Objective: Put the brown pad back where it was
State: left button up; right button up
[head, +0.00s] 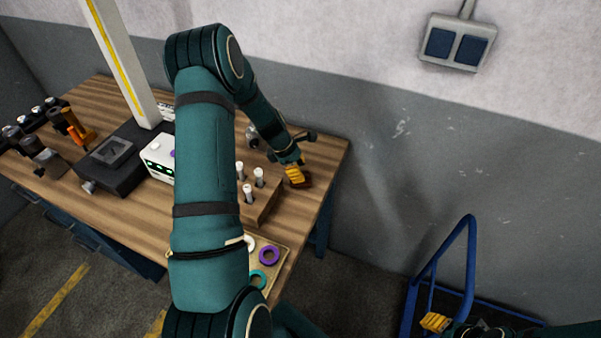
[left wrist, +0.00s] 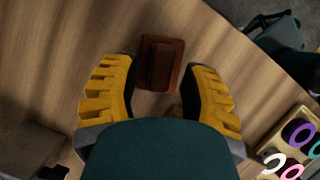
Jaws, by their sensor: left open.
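The brown pad (left wrist: 160,62) is a small dark reddish-brown rectangular piece with a raised middle, lying on the wooden bench top. In the head view the pad (head: 307,181) shows partly behind my left gripper (head: 296,176), near the bench's right end. In the left wrist view my left gripper (left wrist: 160,72) is open, its yellow fingers on either side of the pad's near part, with gaps visible on both sides. My right gripper (head: 436,322) shows only partly at the bottom right of the head view, away from the bench; its jaw state is unclear.
A wooden block with several pegs (head: 262,206) stands close to the pad. A tray with coloured rings (head: 284,247) lies at the bench's front edge. A white box with green lights (head: 158,157) and a dark device (head: 112,152) stand left. A blue-framed cart (head: 470,258) stands right.

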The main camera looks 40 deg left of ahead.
pick_arm(q)
jog(key=v, duration=1)
jog(key=d+f+m, duration=0.1)
jog(key=d, duration=0.1)
jog(key=d+f+m, duration=0.1)
jog(key=d+f, duration=0.1)
jog(key=d+f+m, duration=0.2)
jog(key=d, duration=0.1)
jog(key=shift+g, duration=0.4)
jog(key=s+d+f+m, duration=0.3)
jog(key=d+m, duration=0.3)
jog(key=d, duration=0.3)
jog(key=s+d+f+m, duration=0.2)
jog(key=s+d+m, duration=0.2)
jog(key=d+m, duration=0.3)
jog(key=s+d+f+m, duration=0.3)
jog(key=d+m, duration=0.4)
jog(key=d, duration=0.5)
jog(key=shift+s+d+f+h, duration=0.2)
jog(key=shift+s+f+h, duration=0.1)
jog(key=shift+s, duration=0.25)
notch_tip(320, 180, down, 11)
jog(key=b, duration=0.9)
jog(key=shift+s+d+r, duration=0.2)
